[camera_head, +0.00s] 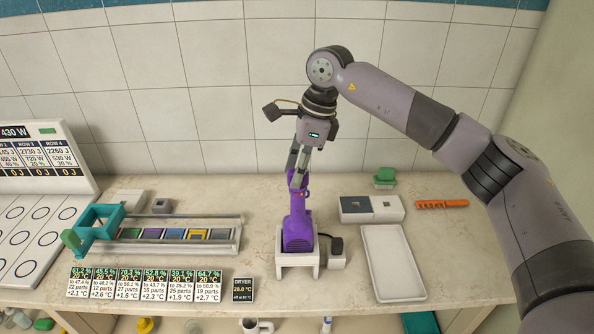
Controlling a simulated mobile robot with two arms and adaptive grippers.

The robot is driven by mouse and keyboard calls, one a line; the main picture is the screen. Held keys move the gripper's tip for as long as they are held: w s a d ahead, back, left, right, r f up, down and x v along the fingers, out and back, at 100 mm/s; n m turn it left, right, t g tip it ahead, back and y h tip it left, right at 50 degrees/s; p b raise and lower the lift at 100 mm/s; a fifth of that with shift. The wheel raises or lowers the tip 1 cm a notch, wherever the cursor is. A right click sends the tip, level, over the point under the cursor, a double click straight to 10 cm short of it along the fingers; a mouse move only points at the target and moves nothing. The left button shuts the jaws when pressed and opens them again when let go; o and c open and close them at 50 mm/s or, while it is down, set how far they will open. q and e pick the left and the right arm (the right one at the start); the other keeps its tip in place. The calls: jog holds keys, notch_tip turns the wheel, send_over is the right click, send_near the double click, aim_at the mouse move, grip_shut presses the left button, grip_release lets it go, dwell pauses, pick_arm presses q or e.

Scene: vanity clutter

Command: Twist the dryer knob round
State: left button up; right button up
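The purple dryer (298,230) stands upright in a white stand (283,259) in the middle of the counter. My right gripper (297,180) points down from above, with its fingertips at the top end of the dryer. The fingers look close together, but whether they touch or grip the dryer is too small to tell. I cannot make out the knob clearly; the fingers may cover it. A small dark display card marked DRYER (243,290) stands in front, to the left of the stand, and reads 20.0 °C. My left gripper is not in view.
A rail (182,221) with several coloured pieces and a teal frame (98,222) lies to the left. A white tray (393,262), a white box (371,208), a green item (385,176) and an orange comb-like item (441,204) lie to the right. A tiled wall stands behind.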

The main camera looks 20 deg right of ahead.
jog(key=o, duration=0.4)
jog(key=shift+o, duration=0.2)
jog(key=shift+w+a+p+v, duration=0.1)
jog(key=shift+a+p+v, duration=0.15)
jog(key=shift+p+v, duration=0.7)
jog(key=shift+w+a+p+v, duration=0.1)
jog(key=shift+a+p+v, duration=0.3)
jog(key=shift+v, duration=0.95)
jog(key=shift+w+a+p+v, duration=0.1)
jog(key=shift+a+p+v, duration=0.05)
jog(key=shift+p+v, duration=0.9)
jog(key=shift+r, duration=0.25)
